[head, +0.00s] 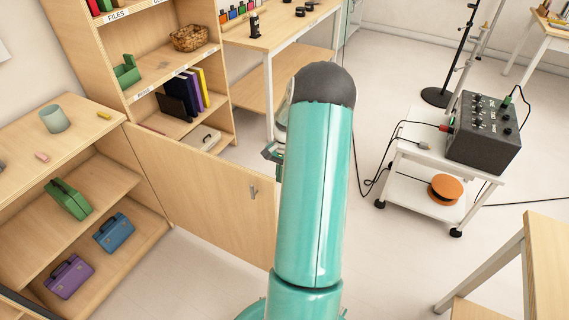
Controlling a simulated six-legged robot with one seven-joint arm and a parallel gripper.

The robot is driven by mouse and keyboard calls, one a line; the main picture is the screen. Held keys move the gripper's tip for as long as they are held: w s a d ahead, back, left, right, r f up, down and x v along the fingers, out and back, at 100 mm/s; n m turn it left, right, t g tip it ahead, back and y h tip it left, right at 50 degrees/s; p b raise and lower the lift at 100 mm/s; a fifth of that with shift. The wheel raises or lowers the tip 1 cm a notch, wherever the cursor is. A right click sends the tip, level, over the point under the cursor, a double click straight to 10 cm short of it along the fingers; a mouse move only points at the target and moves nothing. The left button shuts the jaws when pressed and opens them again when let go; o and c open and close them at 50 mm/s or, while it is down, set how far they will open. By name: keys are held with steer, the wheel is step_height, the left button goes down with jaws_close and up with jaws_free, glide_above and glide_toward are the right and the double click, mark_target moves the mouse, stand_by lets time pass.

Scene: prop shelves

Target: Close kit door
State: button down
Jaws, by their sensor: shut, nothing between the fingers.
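The kit door (205,192) is a light wood panel with a small metal handle (253,191) near its right edge. It stands open, swung out from the low shelf unit (108,188) and in front of the tall shelf. Inside the open unit are a green case (68,199), a blue case (114,233) and a purple case (68,276). My gripper (270,152) shows only in part, behind my teal arm, near the top right corner of the door. Its fingers look closed and empty. I cannot tell whether it touches the door.
A workbench (275,42) stands behind my arm. A white cart (408,150) with a black control box (484,132) and cables stands at right. Floor left of my arm is clear.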

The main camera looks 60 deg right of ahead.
steer(key=shift+s+a, duration=0.1)
steer(key=shift+a, duration=0.8)
